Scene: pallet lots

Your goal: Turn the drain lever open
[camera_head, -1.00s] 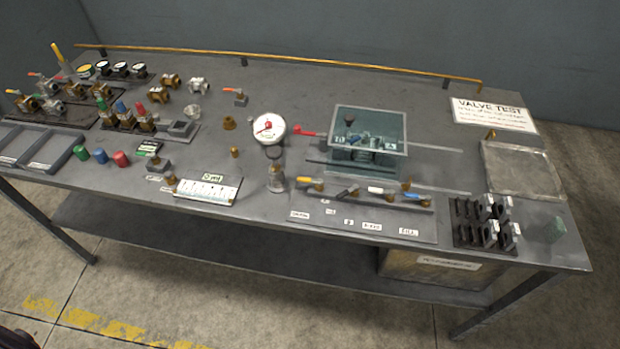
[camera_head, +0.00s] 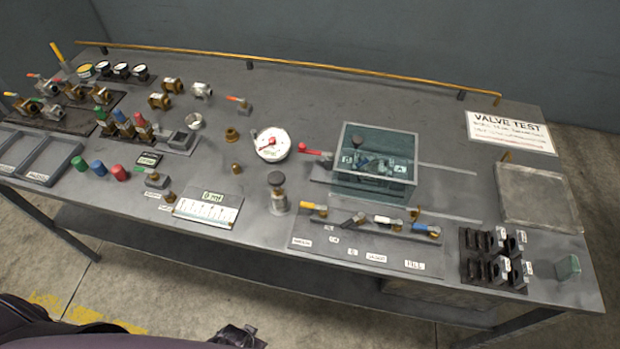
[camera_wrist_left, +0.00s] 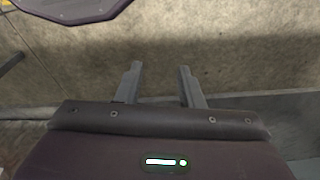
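A row of small levers stands on a grey panel (camera_head: 345,255) at the front of the bench in the head view. From left to right I see a yellow lever (camera_head: 319,209), a dark grey lever (camera_head: 354,219), one with a white and blue handle (camera_head: 384,220) and a blue one (camera_head: 428,229). The small labels in front are too blurred to tell which lever is the drain. My left gripper (camera_wrist_left: 160,68) is open and empty in the left wrist view, over bare floor. Dark parts of my left arm show at the bottom of the head view, apart from the levers. My right gripper is out of view.
Behind the levers stands a clear teal box (camera_head: 374,165) with a red lever (camera_head: 316,152) beside it. A dark knobbed post (camera_head: 278,193) stands left of the panel, and black holders (camera_head: 494,257) stand right.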

